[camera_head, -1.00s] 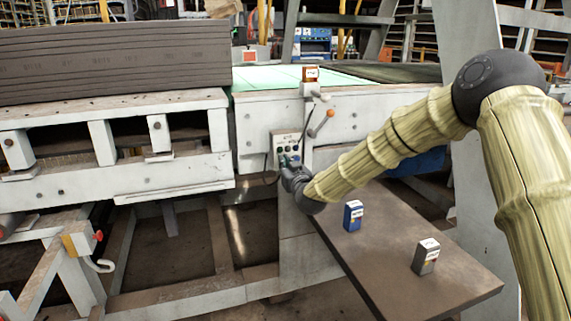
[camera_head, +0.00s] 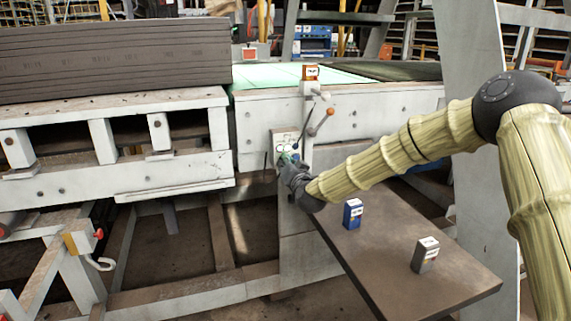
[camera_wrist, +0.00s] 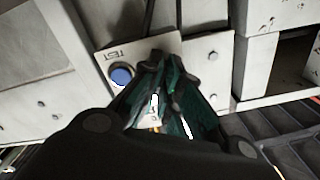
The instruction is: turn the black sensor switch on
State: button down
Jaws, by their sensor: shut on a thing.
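The light control panel (camera_head: 284,136) is on the white machine frame in the head view. The panel (camera_wrist: 138,50) also shows in the wrist view, with a TEST label and a blue button (camera_wrist: 121,76). My gripper (camera_head: 286,160) is at the panel's lower part. In the wrist view its teal and black fingers (camera_wrist: 166,64) are close together against the panel, right of the blue button. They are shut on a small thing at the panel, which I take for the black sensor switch. The switch itself is hidden by the fingers, so its position cannot be told.
A brown table (camera_head: 392,268) below my arm holds a blue box (camera_head: 353,214) and a grey box (camera_head: 425,256). An orange-knobbed lever (camera_head: 322,120) sticks out just right of the panel.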

jog(key=shift+d+r, duration=0.1)
jog(key=shift+r, duration=0.05)
jog(key=c, duration=1.6)
grip_release()
jog(key=shift+w, duration=0.1)
jog(key=shift+c, duration=0.2)
jog(key=v, duration=1.2)
